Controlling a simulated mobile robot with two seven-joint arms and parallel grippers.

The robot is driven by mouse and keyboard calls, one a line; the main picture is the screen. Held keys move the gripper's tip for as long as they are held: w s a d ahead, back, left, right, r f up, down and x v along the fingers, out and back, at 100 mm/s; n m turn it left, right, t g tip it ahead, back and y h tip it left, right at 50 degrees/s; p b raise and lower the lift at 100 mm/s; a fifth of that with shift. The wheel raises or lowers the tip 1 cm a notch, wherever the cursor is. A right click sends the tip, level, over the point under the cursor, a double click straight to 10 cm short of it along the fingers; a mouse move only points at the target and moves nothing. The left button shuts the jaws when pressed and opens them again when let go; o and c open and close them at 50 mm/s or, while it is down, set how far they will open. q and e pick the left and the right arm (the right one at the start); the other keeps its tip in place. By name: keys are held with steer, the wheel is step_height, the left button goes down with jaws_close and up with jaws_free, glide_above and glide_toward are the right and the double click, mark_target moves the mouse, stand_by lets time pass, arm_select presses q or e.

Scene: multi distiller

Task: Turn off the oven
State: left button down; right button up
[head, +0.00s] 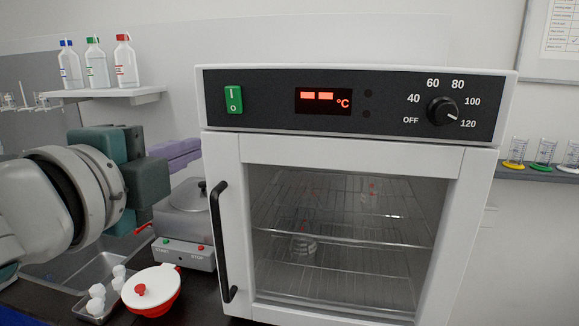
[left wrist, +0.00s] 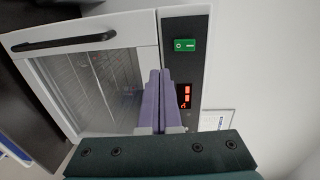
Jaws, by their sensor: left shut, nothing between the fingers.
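The white oven (head: 223,165) has a black control panel (head: 270,112) above a glass door. A green rocker switch (head: 234,99) marked I and O is on the panel's left; it also shows in the left wrist view (left wrist: 184,45). My left gripper (head: 190,150) has purple fingers, shut and empty, left of the oven and lower than the switch. In the left wrist view its fingers (left wrist: 160,75) overlap the oven front, pointing beside the display (left wrist: 185,95).
A black vertical door handle (head: 222,240) is on the oven's left. Below my left gripper are a grey hotplate device (head: 185,255), a red-and-white bowl (head: 152,290) and a tray of white pieces (head: 97,305). Bottles (head: 97,65) stand on a shelf.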

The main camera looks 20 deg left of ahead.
arm_select(q)
steer(key=shift+v, duration=0.9)
steer(key=shift+f, duration=0.3)
steer(key=s+f+n+g, duration=0.5)
steer(key=f+n, duration=0.2)
steer(key=f, duration=0.2)
steer(key=s+d+f+n+g+h+p, duration=0.1)
steer(key=s+d+f+n+g+h, duration=0.2)
steer(key=s, duration=0.4)
steer(key=s+d+f+n+g+h+p, duration=0.1)
steer(key=s+d+f+n+g, duration=0.35)
steer(key=s+d, duration=0.2)
step_height(320, 180, up, 25)
steer(key=a+m+p, duration=0.1)
steer(key=p, duration=2.4)
steer(key=shift+r, duration=0.2)
steer(key=shift+a, duration=0.1)
